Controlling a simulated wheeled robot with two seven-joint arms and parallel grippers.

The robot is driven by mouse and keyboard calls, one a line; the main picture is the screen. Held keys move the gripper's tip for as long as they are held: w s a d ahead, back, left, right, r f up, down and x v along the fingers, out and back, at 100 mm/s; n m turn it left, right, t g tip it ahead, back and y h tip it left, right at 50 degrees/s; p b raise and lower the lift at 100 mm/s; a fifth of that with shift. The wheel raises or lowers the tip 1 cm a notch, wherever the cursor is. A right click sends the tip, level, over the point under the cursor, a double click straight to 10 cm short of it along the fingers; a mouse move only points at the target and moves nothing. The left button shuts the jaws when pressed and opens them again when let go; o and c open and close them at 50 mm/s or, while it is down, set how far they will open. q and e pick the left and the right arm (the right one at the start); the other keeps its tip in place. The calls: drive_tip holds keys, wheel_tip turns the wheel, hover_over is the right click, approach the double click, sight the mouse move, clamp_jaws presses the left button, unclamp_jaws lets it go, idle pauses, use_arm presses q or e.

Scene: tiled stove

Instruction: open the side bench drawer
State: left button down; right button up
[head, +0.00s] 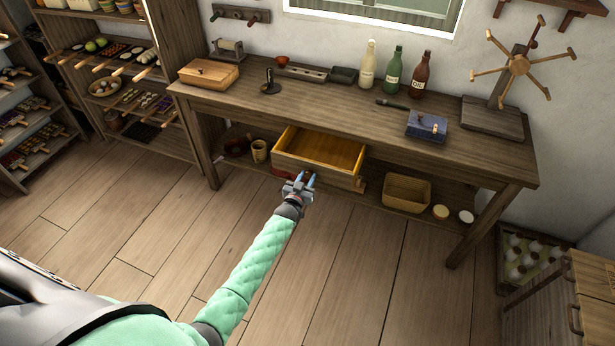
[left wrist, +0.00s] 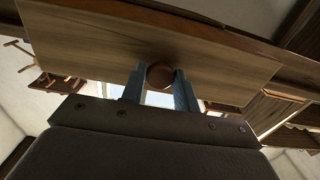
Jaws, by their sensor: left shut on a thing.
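The bench drawer (head: 318,152) is a wooden box under the worktop of the side bench (head: 350,120). It stands pulled out toward me, and its inside shows empty. My left gripper (head: 299,183) is at the drawer's front in the head view. In the left wrist view, the gripper's two blue-grey fingers (left wrist: 160,90) are shut on a round brown knob (left wrist: 160,74) on the drawer front (left wrist: 110,50). My right gripper is not in view.
On the worktop stand a wooden box (head: 208,74), bottles (head: 392,72) and a blue box (head: 427,126). A basket (head: 406,193) and mugs sit on the lower shelf. Shelves (head: 105,80) stand at left, a cabinet (head: 590,300) at right. The floor (head: 330,270) in front is clear.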

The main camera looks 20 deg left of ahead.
use_arm(q)
drive_tip(key=c, duration=1.1)
unclamp_jaws()
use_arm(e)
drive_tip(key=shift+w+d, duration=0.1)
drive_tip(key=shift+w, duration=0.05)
use_arm(q)
drive_tip(key=shift+o, duration=0.2)
drive_tip(key=shift+s+f, duration=0.1)
drive_tip(key=shift+s, duration=0.15)
drive_tip(key=s+b, duration=0.2)
drive_tip(key=s, duration=0.5)
drive_tip(key=shift+s+b, duration=0.15)
drive_tip(key=shift+b, duration=0.15)
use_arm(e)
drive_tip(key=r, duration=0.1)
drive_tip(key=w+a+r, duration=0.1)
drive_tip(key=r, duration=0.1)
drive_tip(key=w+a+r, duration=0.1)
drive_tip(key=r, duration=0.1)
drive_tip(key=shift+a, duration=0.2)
use_arm(q)
drive_tip(key=shift+a, duration=0.15)
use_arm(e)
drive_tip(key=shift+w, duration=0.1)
